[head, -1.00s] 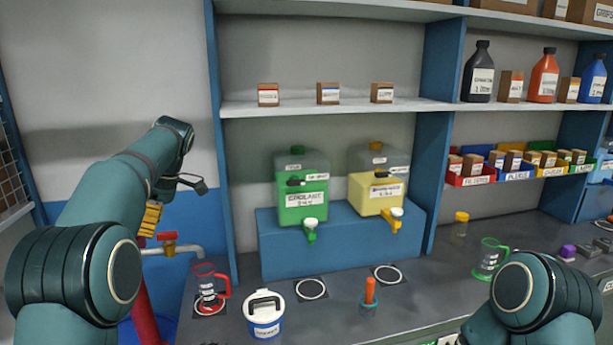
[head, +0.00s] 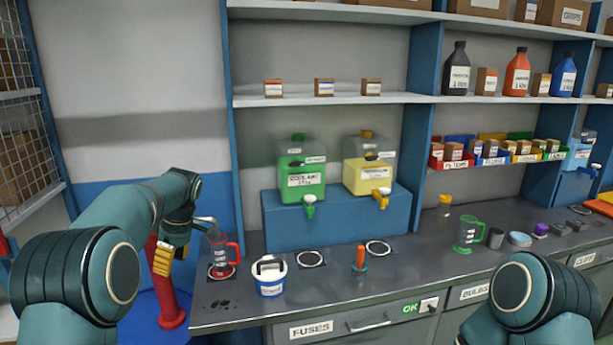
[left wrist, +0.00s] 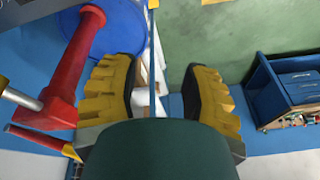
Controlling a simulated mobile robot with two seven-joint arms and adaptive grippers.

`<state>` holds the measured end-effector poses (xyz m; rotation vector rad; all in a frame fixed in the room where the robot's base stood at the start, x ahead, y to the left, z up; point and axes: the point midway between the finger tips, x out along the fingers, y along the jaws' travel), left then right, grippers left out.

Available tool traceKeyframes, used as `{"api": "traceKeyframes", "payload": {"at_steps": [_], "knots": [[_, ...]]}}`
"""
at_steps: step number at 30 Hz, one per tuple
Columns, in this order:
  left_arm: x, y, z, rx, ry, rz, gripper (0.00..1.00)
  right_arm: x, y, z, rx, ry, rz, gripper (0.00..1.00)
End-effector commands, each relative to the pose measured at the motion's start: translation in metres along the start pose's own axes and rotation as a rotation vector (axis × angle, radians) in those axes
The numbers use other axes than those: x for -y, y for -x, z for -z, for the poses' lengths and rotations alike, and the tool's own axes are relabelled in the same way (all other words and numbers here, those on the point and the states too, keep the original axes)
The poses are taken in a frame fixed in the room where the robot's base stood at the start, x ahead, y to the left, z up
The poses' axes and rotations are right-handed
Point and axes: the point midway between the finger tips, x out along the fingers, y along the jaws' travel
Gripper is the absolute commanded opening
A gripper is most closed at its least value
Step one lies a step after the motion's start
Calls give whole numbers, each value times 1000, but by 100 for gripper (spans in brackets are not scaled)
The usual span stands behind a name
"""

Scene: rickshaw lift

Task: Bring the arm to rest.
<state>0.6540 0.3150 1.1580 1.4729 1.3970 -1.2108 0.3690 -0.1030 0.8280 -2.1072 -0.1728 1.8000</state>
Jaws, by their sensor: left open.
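My left arm bends down at the left of the head view. Its gripper (head: 163,260) has yellow fingers and hangs in front of the red post (head: 172,305), left of the counter's end. In the left wrist view the two fingers of the left gripper (left wrist: 162,95) are apart with nothing held between them. The red post (left wrist: 72,62) stands to their left on a round blue base (left wrist: 118,25). My right arm shows only as a joint at the lower right of the head view; its gripper is out of view.
A red measuring jug (head: 219,256) stands near the counter's left end, close to my left wrist. A white-and-blue tub (head: 269,278) stands beside it. A green dispenser (head: 301,180) and a yellow dispenser (head: 368,175) sit on a blue riser (head: 335,222).

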Motion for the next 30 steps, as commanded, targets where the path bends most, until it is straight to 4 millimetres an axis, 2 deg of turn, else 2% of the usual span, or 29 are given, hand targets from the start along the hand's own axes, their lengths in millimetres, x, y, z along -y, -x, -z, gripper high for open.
{"api": "traceKeyframes", "payload": {"at_steps": [1, 4, 8, 11, 15, 18, 22, 24, 27, 30], "knots": [[-2, -25, -13, 28, -69, -5, 46, 0, -2, -1, 1, 0, 0, 47], [-4, -76, -46, 91, -232, -44, 46, -1, -3, -2, 3, 1, 0, 47], [5, -147, -100, 184, -454, -118, 46, -2, -6, -3, 6, 1, 0, 47], [24, -195, -147, 252, -613, -193, 46, -3, -8, -4, 7, 2, 0, 47], [67, -248, -212, 326, -808, -311, 46, -4, -11, -5, 10, 3, 0, 47], [106, -274, -254, 356, -924, -397, 46, -5, -14, -6, 12, 3, 0, 47], [160, -292, -297, 363, -1052, -497, 46, -6, -16, -8, 14, 4, 0, 47], [186, -295, -312, 354, -1106, -539, 46, -6, -17, -8, 15, 4, 1, 47], [214, -296, -325, 336, -1164, -581, 46, -7, -18, -8, 16, 5, 1, 47], [230, -295, -332, 320, -1201, -606, 46, -7, -19, -9, 17, 5, 1, 47]]}}
